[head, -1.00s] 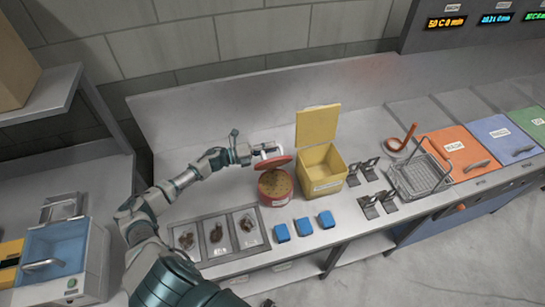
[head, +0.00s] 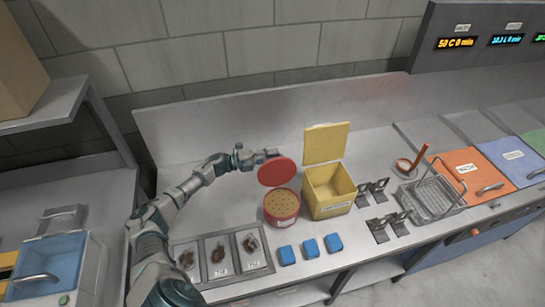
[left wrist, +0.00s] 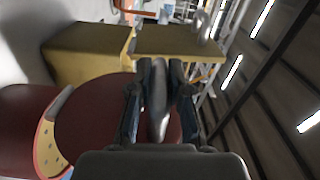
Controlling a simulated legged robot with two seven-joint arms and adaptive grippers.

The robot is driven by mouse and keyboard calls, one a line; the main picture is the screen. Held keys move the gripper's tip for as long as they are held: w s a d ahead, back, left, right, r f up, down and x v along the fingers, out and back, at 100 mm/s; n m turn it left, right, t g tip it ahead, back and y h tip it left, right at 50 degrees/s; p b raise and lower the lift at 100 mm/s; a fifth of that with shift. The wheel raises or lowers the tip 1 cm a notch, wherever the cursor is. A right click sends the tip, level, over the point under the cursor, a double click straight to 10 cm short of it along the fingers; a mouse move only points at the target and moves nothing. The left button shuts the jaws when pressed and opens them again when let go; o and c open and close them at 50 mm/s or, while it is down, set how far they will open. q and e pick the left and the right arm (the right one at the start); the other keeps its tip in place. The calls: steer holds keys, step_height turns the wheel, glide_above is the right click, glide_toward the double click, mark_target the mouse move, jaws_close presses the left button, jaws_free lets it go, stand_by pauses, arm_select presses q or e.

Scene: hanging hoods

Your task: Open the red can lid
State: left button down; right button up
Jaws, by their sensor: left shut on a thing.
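The red can (head: 281,208) stands on the steel counter, with a tan, dotted top surface showing inside its rim. Its round red lid (head: 277,172) is raised steeply at the can's back edge, its face toward the head camera. My left gripper (head: 264,157) is at the lid's upper edge, partly hidden behind it. In the left wrist view, the gripper (left wrist: 158,95) is shut on a grey piece at the dark red lid (left wrist: 85,125); the exact contact is hard to see. My right gripper is not in view.
An open yellow box (head: 330,190) with a raised lid stands just right of the can. Several blue blocks (head: 310,248) lie in front, and a tray of packets (head: 218,258) lies front left. A wire basket (head: 432,198) is farther right. Counter behind the can is clear.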

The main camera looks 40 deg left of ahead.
arm_select(q)
steer(key=shift+f, duration=0.35)
steer(key=c, duration=1.1)
jaws_free()
steer(key=shift+s, duration=0.1)
steer(key=shift+a+r, duration=0.1)
steer(key=shift+a, duration=0.1)
steer(key=shift+a, duration=0.15)
steer(key=v, duration=1.2)
